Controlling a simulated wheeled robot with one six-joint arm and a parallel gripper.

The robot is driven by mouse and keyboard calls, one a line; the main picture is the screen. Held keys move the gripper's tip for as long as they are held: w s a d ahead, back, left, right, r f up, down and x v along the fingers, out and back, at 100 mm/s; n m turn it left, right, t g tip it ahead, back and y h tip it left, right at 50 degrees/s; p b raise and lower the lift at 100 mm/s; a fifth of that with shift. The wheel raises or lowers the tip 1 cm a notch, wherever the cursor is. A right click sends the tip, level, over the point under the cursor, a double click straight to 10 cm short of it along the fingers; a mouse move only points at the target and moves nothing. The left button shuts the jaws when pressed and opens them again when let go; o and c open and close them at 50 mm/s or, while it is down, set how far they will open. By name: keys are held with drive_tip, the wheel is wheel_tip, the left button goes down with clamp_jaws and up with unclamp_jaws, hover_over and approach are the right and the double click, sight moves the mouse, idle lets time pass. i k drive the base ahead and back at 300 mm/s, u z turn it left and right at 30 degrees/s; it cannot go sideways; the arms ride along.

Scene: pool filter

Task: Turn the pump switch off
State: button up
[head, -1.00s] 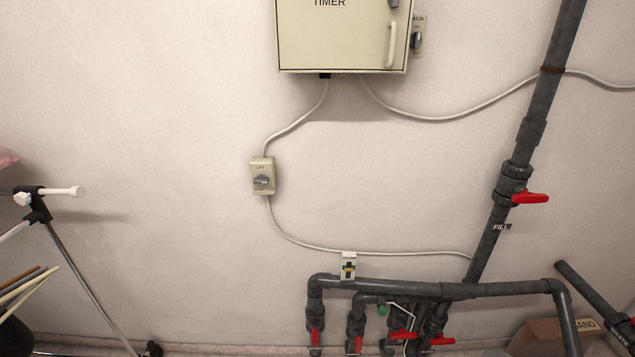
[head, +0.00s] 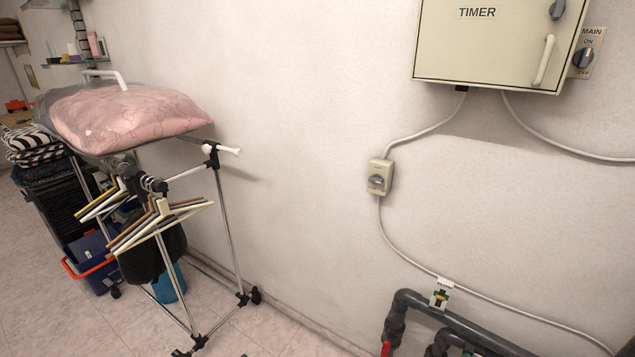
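A small beige switch box (head: 379,178) with a grey rotary knob is fixed to the wall, right of centre in the head view. Its knob lies roughly level, and its small lettering is too blurred to read. Another rotary switch (head: 586,57) marked MAIN, with ON above and OFF below, is at the upper right beside the timer box (head: 484,50). I cannot tell from the lettering which one is the pump switch. My gripper is not in view.
White cables run along the wall. A small label (head: 440,293) sits above dark pipes (head: 450,325) with a red valve handle at the lower right. A metal rack (head: 228,220) with hangers and a pink bag (head: 130,115) stands left. Some tiled floor (head: 60,320) is clear.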

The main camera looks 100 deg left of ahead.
sight(376, 177)
drive_tip(key=u, duration=2.2)
drive_tip(key=i, duration=1.15)
drive_tip(key=u, duration=2.65)
